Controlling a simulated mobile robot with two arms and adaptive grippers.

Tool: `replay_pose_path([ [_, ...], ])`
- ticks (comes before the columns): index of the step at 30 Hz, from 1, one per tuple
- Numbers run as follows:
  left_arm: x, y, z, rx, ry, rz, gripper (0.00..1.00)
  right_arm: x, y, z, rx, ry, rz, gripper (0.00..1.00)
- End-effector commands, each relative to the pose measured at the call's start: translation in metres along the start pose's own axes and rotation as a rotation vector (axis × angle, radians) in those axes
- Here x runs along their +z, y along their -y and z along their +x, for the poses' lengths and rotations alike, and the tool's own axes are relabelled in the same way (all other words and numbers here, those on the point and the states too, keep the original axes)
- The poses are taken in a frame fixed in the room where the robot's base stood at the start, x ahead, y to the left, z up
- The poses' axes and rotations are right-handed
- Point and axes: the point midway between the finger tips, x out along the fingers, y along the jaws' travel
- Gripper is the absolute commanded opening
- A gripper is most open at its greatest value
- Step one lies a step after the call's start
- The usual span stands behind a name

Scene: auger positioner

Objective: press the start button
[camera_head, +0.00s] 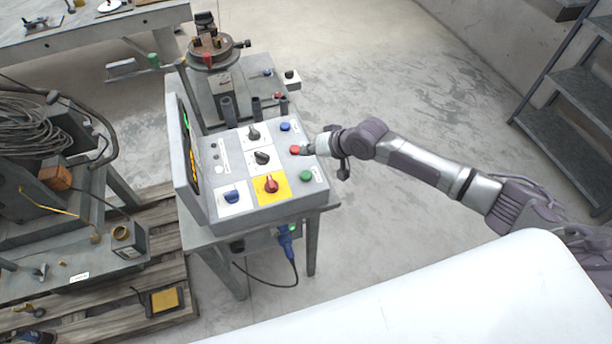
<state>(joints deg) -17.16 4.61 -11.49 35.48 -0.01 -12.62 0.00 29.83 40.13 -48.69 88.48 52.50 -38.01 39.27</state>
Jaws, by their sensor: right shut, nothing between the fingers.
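A grey control panel (222,184) has several coloured buttons and knobs on its sloped top. A green button (306,175) sits near its right edge, a red button (294,149) further back, and a blue button (285,126) at the far corner. Their labels are too small to read, so I cannot tell which is marked start. My right gripper (307,150) is shut and empty, with its tip right at the red button; I cannot tell whether they touch. The green button is clear of it, nearer the front. My left gripper is out of view.
A red knob on a yellow plate (270,186), black knobs and a blue knob (232,197) share the panel. A positioner with a round table (211,50) stands behind. Steps (580,91) stand at the right. Open floor lies right of the panel.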

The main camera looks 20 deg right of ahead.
Motion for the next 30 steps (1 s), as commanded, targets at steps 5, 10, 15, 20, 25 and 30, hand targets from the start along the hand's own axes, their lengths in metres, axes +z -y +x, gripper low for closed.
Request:
replay_pose_path([
  [5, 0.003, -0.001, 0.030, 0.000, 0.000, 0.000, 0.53, 0.015, -0.015, 0.021, 0.000, 0.000, 0.000, 0.00],
  [10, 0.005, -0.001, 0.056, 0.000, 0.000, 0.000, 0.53, 0.027, -0.028, 0.038, 0.000, -0.001, -0.001, 0.00],
  [15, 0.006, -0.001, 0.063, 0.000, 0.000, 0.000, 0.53, 0.035, -0.035, 0.049, -0.001, 0.000, 0.001, 0.00],
  [20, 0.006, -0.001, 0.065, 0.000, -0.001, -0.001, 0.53, 0.038, -0.038, 0.052, 0.000, 0.001, 0.000, 0.00],
  [25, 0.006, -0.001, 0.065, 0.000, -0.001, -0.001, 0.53, 0.037, -0.037, 0.051, 0.000, 0.000, 0.000, 0.00],
  [30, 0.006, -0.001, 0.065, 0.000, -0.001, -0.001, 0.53, 0.037, -0.037, 0.051, 0.000, 0.000, 0.000, 0.00],
])
